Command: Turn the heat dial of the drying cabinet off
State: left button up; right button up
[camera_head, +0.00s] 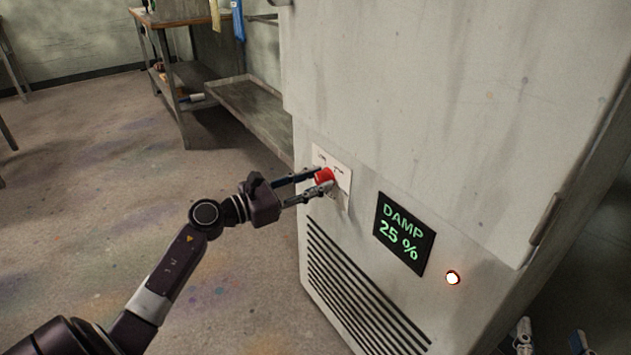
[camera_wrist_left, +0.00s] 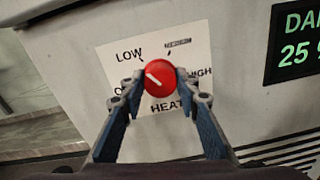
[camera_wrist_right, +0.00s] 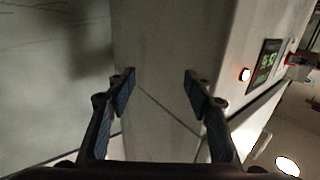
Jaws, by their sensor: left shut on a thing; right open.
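The red heat dial (camera_head: 324,175) sits on a white label plate (camera_head: 343,178) on the drying cabinet (camera_head: 430,110). My left gripper (camera_head: 321,181) is shut on the dial, one finger on each side. In the left wrist view the dial (camera_wrist_left: 160,75) has a white pointer line aimed to the upper left, toward the word LOW. HIGH is at the right, HEAT below; the label at the left is mostly hidden by a finger. My right gripper (camera_head: 551,338) is open and empty, low beside the cabinet's right side; the right wrist view shows its spread fingers (camera_wrist_right: 160,92).
A display (camera_head: 403,234) reads DAMP 25 %, with a lit round lamp (camera_head: 453,278) beside it. Vent slats (camera_head: 355,295) lie below. A metal workbench (camera_head: 180,85) stands behind at the left. The floor (camera_head: 90,200) left of the cabinet is clear.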

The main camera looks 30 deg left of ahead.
pick_arm(q)
jog(key=shift+c, duration=1)
